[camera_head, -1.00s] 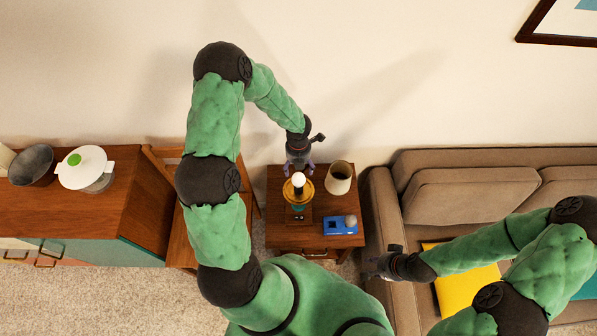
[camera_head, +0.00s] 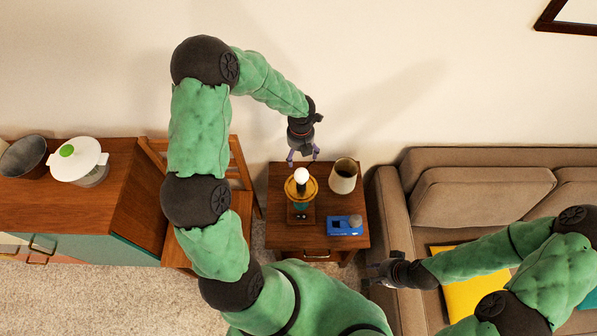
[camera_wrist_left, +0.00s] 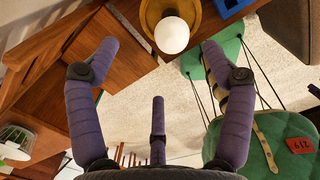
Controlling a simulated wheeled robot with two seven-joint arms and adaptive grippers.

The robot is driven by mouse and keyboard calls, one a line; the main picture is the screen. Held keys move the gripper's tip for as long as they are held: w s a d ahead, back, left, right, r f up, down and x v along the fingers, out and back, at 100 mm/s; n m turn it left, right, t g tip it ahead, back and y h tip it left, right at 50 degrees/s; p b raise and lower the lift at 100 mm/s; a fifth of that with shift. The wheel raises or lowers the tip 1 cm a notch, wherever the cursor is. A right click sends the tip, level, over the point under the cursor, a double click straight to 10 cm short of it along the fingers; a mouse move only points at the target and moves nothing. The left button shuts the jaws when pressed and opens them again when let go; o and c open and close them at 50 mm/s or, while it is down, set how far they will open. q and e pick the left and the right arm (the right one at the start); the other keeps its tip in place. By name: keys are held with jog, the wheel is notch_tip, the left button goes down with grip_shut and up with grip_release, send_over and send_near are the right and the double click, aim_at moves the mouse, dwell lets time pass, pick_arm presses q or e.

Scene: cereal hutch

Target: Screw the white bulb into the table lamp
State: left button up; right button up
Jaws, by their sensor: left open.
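The white bulb (camera_head: 302,175) stands upright at the top of the table lamp, over its round brass-coloured dish (camera_head: 290,190). Whether its thread is fully seated cannot be seen. My left gripper (camera_head: 303,159) is open and empty, just behind the bulb and apart from it. In the left wrist view the bulb (camera_wrist_left: 172,35) is beyond the spread purple fingers (camera_wrist_left: 160,48), with the dish (camera_wrist_left: 152,10) behind it. My right gripper (camera_head: 365,275) is open and empty beside the sofa, right of the side table.
A beige lampshade (camera_head: 343,178) and a blue box (camera_head: 338,227) with a greyish bulb (camera_head: 355,221) share the wooden side table (camera_head: 325,243). A sofa (camera_head: 470,196) is at right. A wooden chair (camera_head: 240,203) and a cabinet (camera_head: 125,225) with pots are at left.

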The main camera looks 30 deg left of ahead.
aim_at(302, 175)
pick_arm(q)
jog(key=n+b, duration=0.2)
jog(key=b, duration=0.2)
jog(key=f+n+t+b, duration=0.1)
jog(key=n+b, duration=0.1)
jog(key=b, duration=0.3)
jog(key=shift+a+n, duration=0.2)
jog(key=shift+n, duration=0.2)
jog(key=s+n+b, duration=0.1)
jog(key=n+b, duration=0.1)
jog(key=b, duration=0.2)
jog(key=s+d+f+n+b, duration=0.1)
jog(key=n+b, duration=0.1)
jog(key=b, duration=0.2)
jog(key=s+n+t+b, duration=0.1)
jog(key=b, duration=0.4)
jog(key=shift+d+f+n+h, duration=0.15)
jog(key=shift+d+n+h, duration=0.05)
jog(key=shift+n+h, duration=0.2)
jog(key=shift+s+d+n+b, duration=0.2)
jog(key=shift+s+n+b, duration=0.1)
jog(key=shift+n+b, duration=0.25)
jog(key=b+x, duration=0.4)
jog(key=x, duration=0.6)
jog(key=shift+w+f, duration=0.1)
jog(key=shift+f, duration=0.15)
jog(key=c, duration=1.2)
